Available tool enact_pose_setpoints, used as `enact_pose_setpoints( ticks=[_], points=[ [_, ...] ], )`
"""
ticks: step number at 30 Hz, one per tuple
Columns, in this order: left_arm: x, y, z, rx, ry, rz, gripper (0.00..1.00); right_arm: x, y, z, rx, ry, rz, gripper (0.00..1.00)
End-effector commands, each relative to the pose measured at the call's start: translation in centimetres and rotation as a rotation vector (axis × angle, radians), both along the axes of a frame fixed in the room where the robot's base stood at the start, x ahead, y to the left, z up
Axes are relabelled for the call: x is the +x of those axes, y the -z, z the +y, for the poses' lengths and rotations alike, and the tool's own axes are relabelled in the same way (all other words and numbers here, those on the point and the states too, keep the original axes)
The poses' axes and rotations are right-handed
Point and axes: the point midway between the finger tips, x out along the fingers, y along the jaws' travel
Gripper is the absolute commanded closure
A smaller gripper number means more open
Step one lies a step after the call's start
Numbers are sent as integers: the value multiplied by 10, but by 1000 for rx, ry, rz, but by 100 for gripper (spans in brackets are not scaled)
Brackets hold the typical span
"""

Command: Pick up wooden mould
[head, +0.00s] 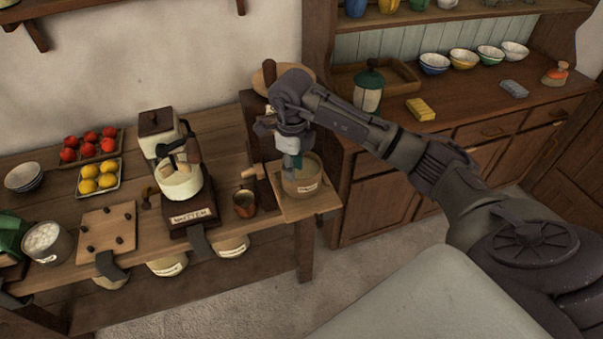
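My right gripper (293,158) points down at the right end of the wooden table, over a round tan tub (302,187) with a small pale label. Its fingertips reach to or into the tub's opening, and a small teal-green patch shows beside them. I cannot tell whether the fingers are open or closed on anything. The tub stands upright on a square wooden board (322,207). It may be the wooden mould, but its label is too small to read.
A copper cup (245,204) and a cream pot (179,182) on a dark labelled stand (186,217) are left of the tub. A pegged board (108,232) lies farther left. Trays of red fruit (91,147) and yellow fruit (98,179) sit behind. A dresser (400,170) stands right.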

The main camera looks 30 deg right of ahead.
Motion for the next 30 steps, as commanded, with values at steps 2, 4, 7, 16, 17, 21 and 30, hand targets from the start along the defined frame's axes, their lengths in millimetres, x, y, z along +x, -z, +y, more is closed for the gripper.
enact_pose_setpoints(
  ticks=[2,4,7,16,17,21,30],
  points=[
    [0,-3,0,0,0,0,60,-1,7,0,0,1,2,67],
    [0,-4,0,0,0,0,60,0,11,0,1,0,1,67],
    [0,-10,0,0,0,0,60,-1,17,1,1,0,3,67],
    [0,-32,0,0,-1,1,60,-1,59,4,2,0,1,67],
    [0,-33,0,0,-1,1,60,-1,61,4,2,1,1,67],
    [0,-32,0,0,-1,1,60,-1,65,4,1,-1,0,67],
    [-1,-32,0,0,-2,1,60,-1,65,4,1,-1,-2,95]
  ],
)
